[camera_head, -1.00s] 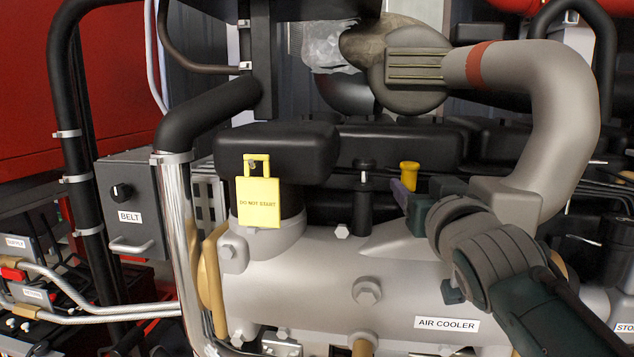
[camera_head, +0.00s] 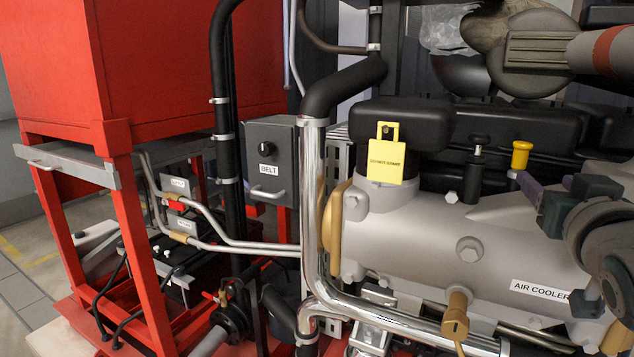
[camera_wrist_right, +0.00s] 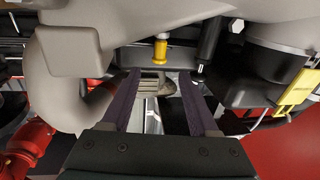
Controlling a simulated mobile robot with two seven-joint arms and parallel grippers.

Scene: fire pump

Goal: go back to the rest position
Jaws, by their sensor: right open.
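My right gripper (camera_head: 528,185) is at the right of the head view, in front of the grey engine block and beside a yellow knob (camera_head: 520,155). Its purple fingers stand apart with nothing between them in the right wrist view (camera_wrist_right: 155,100). The yellow knob also shows there (camera_wrist_right: 160,48), beyond the fingertips. I cannot tell from these views whether the fingers touch the engine. My left gripper does not show in either view.
The grey engine block (camera_head: 420,225) carries a yellow "DO NOT START" tag (camera_head: 385,160). A grey BELT box (camera_head: 272,160), pipes and a red tank on a red frame (camera_head: 140,220) stand to the left. Open floor (camera_head: 35,255) shows at far left.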

